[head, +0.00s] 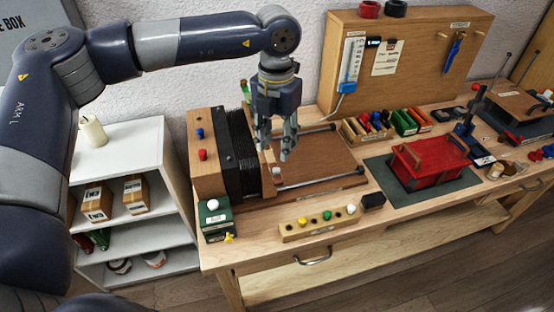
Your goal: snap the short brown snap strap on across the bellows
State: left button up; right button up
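The black bellows (237,152) stand on the left part of the bench, between a wooden end block (205,172) with blue and red knobs and a flat wooden board (318,160). My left gripper (274,154) points down over the board's left end, just right of the bellows. Its fingers look apart, and I see nothing clearly held between them. I cannot make out the short brown snap strap; brown wood and the gripper make that spot hard to read. My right gripper is not in view.
A green box with a white knob (214,218) and a wooden block with coloured pegs (320,222) stand at the front edge. A red crate (428,162) sits on a dark mat to the right. A tool board (410,55) rises behind.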

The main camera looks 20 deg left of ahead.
aim_at(276, 169)
pick_arm(q)
notch_tip(276, 169, down, 7)
jog(key=shift+r+p, duration=0.1)
jog(key=shift+p, duration=1)
jog(key=shift+f, duration=0.45)
grip_shut()
